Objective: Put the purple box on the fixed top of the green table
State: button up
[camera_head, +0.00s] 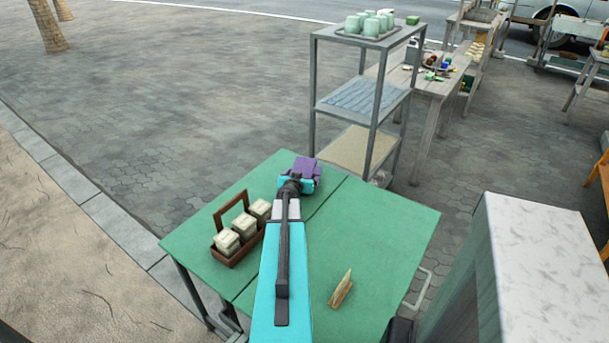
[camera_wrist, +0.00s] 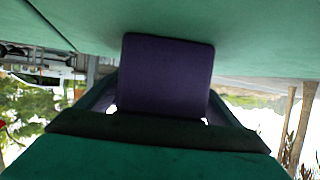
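The purple box (camera_head: 306,167) is at the end of my arm, over the far part of the green table (camera_head: 385,215), close to the seam between its two panels. My gripper (camera_head: 295,183) hides part of it. In the wrist view the purple box (camera_wrist: 166,72) stands between the two fingers of my gripper (camera_wrist: 165,110), which appear shut on it. That view is upside down, with the green tabletop (camera_wrist: 235,35) above. I cannot tell whether the box touches the table, nor which panel is the fixed top.
A brown carrier with pale jars (camera_head: 237,245) stands on the left panel. A small wooden wedge-like object (camera_head: 341,290) lies on the right panel. A grey shelf (camera_head: 362,100) stands behind the table, and a white-topped block (camera_head: 550,265) is at the right.

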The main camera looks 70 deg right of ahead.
jog(key=shift+r, duration=0.15)
jog(key=shift+b+v, duration=0.9)
jog(key=shift+v, duration=4.85)
jog(key=shift+w, duration=0.1)
jog(key=shift+p, duration=0.3)
